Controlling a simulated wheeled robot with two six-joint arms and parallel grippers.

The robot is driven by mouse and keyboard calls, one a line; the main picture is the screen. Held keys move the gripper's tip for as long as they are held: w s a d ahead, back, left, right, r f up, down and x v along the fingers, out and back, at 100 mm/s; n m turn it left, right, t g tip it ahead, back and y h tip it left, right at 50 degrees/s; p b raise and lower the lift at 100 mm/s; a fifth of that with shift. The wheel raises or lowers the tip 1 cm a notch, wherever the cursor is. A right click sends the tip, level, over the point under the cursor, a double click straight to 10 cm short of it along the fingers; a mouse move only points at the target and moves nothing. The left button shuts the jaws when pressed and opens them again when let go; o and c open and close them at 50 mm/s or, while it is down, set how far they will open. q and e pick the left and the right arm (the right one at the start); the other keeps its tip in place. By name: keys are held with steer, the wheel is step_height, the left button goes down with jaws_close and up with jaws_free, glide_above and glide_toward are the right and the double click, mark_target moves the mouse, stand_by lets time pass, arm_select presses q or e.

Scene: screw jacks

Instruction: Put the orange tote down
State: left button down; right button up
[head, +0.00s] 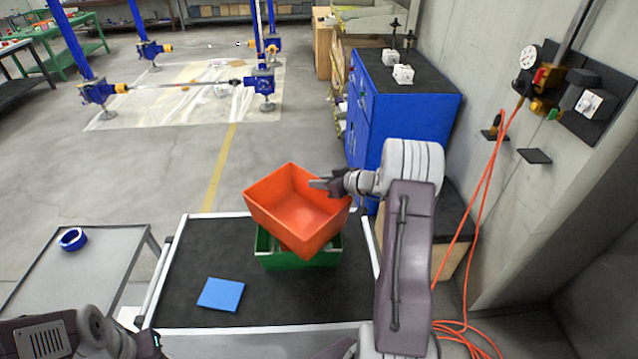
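The orange tote (290,214) is an open, empty-looking box. It sits askew and looks tilted, over the green tote (325,258) on the black-topped cart. My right gripper (322,184) is at the orange tote's right rear rim and appears shut on it. The orange tote hides much of the green tote, so I cannot tell whether the two touch. Part of my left arm shows at the bottom left, but its gripper is not visible.
The cart top (190,275) has free room left of the totes, around a blue flat square (220,295). A grey table (85,265) with a blue ring (73,239) stands to the left. A blue cabinet (415,120) stands behind. Orange hoses (468,235) hang at the right.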

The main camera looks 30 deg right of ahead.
steer(key=shift+o, duration=0.6)
steer(key=shift+s, duration=0.1)
steer(key=shift+s+d+b, duration=0.2)
steer(key=shift+s+b, duration=0.05)
steer(key=shift+b, duration=0.1)
steer(key=b+v, duration=0.3)
steer(key=v, duration=0.5)
steer(key=shift+r, duration=0.1)
steer(key=shift+s+r, duration=0.2)
